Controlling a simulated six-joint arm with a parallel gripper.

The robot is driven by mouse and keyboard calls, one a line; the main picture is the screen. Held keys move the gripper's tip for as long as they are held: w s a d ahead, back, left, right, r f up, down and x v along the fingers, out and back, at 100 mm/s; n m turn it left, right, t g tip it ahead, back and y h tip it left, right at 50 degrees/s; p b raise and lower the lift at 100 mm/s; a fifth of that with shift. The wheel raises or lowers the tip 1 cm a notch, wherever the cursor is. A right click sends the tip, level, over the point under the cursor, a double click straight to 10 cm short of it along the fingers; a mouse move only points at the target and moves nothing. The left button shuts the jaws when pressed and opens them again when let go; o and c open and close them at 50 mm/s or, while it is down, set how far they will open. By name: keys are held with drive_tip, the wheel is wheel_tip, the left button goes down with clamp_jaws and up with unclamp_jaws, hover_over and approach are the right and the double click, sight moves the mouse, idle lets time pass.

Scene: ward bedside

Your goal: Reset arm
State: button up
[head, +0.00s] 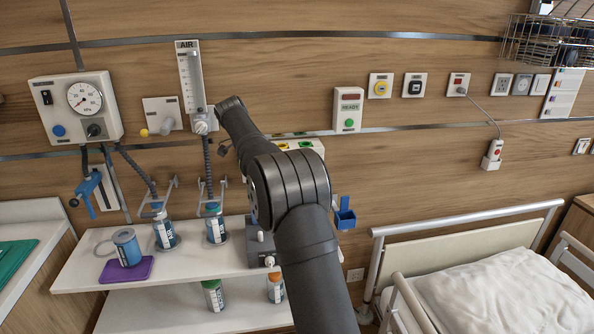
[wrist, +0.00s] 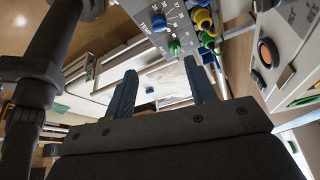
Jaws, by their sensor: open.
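My arm rises through the middle of the head view and bends toward the wall, where its far end is by the air flow meter (head: 191,85). My gripper is hidden or unclear in that view. In the wrist view my gripper (wrist: 163,88) is open, its two dark fingers apart with nothing between them. Behind the fingers show pale surfaces and rails, blurred.
A suction gauge panel (head: 76,108) is on the wall. A bed with a pillow (head: 503,292) stands right.

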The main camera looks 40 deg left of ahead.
drive_tip(key=x, duration=1.7)
drive_tip(key=shift+f, duration=0.25)
drive_tip(key=shift+s+r, duration=0.1)
